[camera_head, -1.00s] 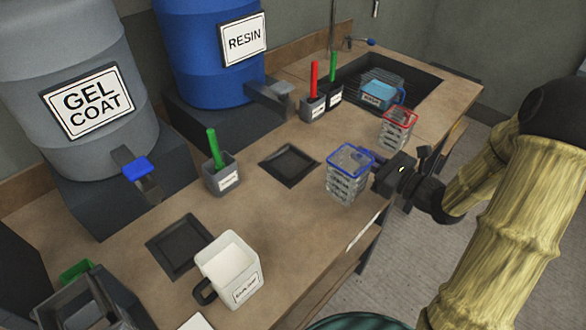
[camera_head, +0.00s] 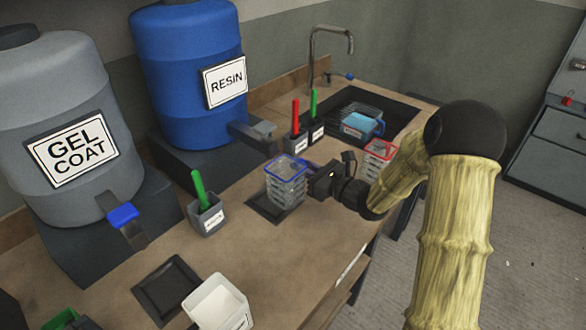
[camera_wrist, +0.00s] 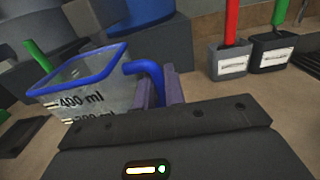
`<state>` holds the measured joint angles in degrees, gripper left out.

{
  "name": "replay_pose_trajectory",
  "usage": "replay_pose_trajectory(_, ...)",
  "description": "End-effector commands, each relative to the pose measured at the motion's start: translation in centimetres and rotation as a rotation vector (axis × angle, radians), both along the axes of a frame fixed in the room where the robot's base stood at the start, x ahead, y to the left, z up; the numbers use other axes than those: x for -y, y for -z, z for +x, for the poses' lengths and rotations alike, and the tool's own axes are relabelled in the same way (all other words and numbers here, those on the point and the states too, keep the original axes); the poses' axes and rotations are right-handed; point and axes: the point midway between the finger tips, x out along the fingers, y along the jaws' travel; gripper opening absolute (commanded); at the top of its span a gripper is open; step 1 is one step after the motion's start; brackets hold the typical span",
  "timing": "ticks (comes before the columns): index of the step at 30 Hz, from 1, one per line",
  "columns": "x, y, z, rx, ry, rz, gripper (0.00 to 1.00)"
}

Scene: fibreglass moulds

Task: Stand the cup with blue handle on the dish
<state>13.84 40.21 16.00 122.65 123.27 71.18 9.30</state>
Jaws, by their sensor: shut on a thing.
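The cup with blue handle (camera_head: 284,188) is clear with a blue rim and printed marks; it also shows in the wrist view (camera_wrist: 82,88). My gripper (camera_head: 309,175) is shut on its blue handle, at the cup's right side. The cup is upright. A black square dish (camera_head: 262,210) lies under or just behind it, partly hidden by the cup. I cannot tell whether the cup touches the dish. A second black square dish (camera_head: 170,290) lies empty nearer the front left.
A similar cup with red rim (camera_head: 379,155) stands right, behind my arm. Pots with green (camera_head: 207,218) and red (camera_head: 298,140) sticks stand on the counter. A white container (camera_head: 217,303) is in front. A sink (camera_head: 375,105) is at the back.

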Motion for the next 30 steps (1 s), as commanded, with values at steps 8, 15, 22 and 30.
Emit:
replay_pose_trajectory(8,-3.3,-0.1,2.6,0.001,0.000,0.000,0.00)
replay_pose_trajectory(15,-3.3,0.0,2.6,0.001,0.001,0.001,0.00)
replay_pose_trajectory(22,-3.3,2.0,2.5,-0.004,0.000,0.000,0.00)
replay_pose_trajectory(30,-3.3,3.5,2.5,0.001,0.000,0.000,0.00)
